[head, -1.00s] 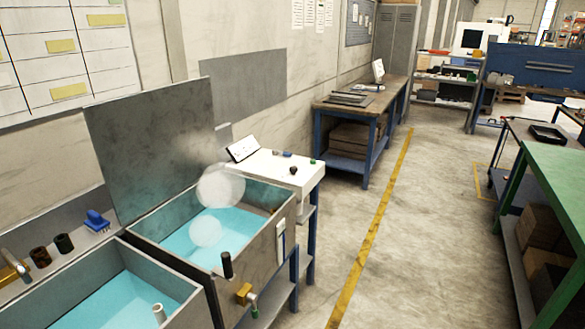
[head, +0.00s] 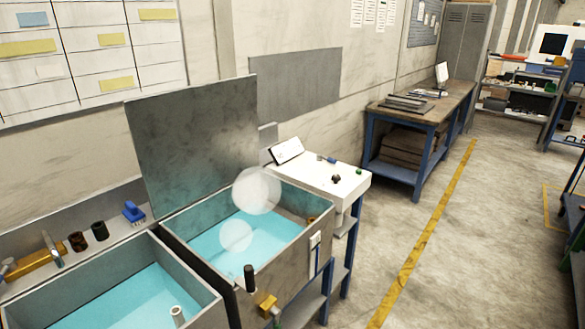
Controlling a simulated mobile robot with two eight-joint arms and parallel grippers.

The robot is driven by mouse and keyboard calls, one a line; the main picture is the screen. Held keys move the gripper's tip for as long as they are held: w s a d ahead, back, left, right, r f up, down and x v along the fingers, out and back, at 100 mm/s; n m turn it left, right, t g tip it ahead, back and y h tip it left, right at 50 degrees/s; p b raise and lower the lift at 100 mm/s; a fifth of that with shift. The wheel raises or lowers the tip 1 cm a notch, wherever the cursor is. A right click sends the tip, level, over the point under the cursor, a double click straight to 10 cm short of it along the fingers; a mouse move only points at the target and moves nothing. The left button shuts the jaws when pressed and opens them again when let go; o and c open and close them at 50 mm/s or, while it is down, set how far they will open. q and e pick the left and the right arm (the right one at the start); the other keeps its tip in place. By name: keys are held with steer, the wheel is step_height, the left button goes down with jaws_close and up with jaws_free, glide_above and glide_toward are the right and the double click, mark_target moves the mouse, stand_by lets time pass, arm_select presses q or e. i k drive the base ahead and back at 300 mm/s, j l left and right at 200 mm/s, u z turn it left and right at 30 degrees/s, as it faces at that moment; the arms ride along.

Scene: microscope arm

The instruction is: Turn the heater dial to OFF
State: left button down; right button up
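No dial is clearly readable as the heater dial, and no OFF mark can be read. A small dark knob (head: 336,179) stands on top of the white cabinet (head: 305,176) beside the tank; I cannot tell whether it is the heater dial. The tank (head: 290,247) is full of blue liquid, its grey lid (head: 195,140) is raised, and pale round puffs hang over it. A small white plate (head: 315,240) is on the tank's right side. Neither of my grippers is in view.
A second blue-filled tank (head: 205,298) is at the front left. A black upright handle (head: 249,278) and a brass valve (head: 266,304) are at the tank's front corner. A wooden workbench (head: 440,108) stands behind. The floor (head: 470,240) to the right is clear.

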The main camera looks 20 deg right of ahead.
mark_target(335, 177)
steer(key=i+l+u, duration=0.2)
steer(key=l+u, duration=0.2)
steer(key=l, duration=0.2)
steer(key=i+l+u, duration=0.2)
steer(key=l, duration=0.15)
steer(key=i+l+u, duration=0.1)
steer(key=l, duration=0.6)
steer(key=i+l+u, duration=0.1)
steer(key=l, duration=0.6)
steer(key=i+l+u, duration=0.1)
steer(key=l, duration=0.6)
steer(key=i, duration=0.05)
